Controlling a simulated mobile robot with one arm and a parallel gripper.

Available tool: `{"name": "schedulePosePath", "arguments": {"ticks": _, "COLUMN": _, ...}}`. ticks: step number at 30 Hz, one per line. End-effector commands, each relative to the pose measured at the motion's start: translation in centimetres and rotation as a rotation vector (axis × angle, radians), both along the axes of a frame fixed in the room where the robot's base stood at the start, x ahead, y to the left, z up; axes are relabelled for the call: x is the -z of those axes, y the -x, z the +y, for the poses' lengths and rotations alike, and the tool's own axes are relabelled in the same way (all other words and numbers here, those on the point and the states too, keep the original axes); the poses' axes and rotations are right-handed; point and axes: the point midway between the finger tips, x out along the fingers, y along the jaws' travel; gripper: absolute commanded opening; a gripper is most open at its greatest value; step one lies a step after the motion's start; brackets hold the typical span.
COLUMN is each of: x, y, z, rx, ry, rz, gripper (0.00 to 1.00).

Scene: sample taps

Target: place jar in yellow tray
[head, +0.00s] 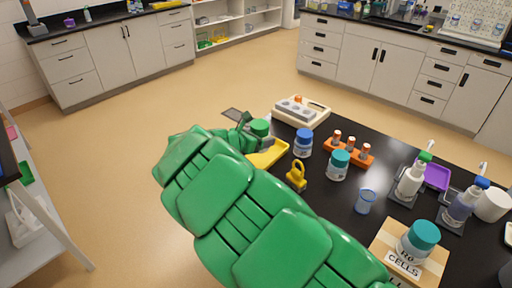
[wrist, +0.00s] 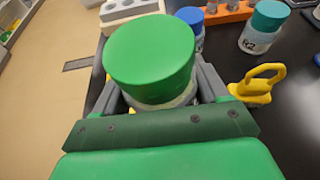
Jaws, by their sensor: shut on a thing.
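My gripper (head: 246,135) is shut on a jar with a green lid (head: 260,127). In the wrist view the jar's lid (wrist: 150,58) fills the middle, between the grey fingers, and looks upright. The yellow tray (head: 271,153) lies at the near left edge of the black table, just below and right of the jar in the head view. My green arm covers part of the tray. In the wrist view the jar and gripper hide most of the tray, and I cannot tell whether the jar touches it.
A blue-lidded jar (head: 303,142), a teal-lidded jar (head: 339,164) and a yellow padlock-like item (head: 296,177) stand right of the tray. An orange rack (head: 349,150) with several vials and a white block (head: 301,112) are behind. The floor to the left is clear.

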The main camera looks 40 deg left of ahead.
Motion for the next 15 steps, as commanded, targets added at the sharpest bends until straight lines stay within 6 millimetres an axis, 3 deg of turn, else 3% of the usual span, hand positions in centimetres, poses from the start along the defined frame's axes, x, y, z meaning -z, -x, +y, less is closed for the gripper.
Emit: {"name": "schedulePosePath", "arguments": {"ticks": 15, "x": 3.7, "y": -2.6, "z": 3.5, "rx": -0.003, "ry": -0.001, "rz": 0.003, "gripper": 0.37}}
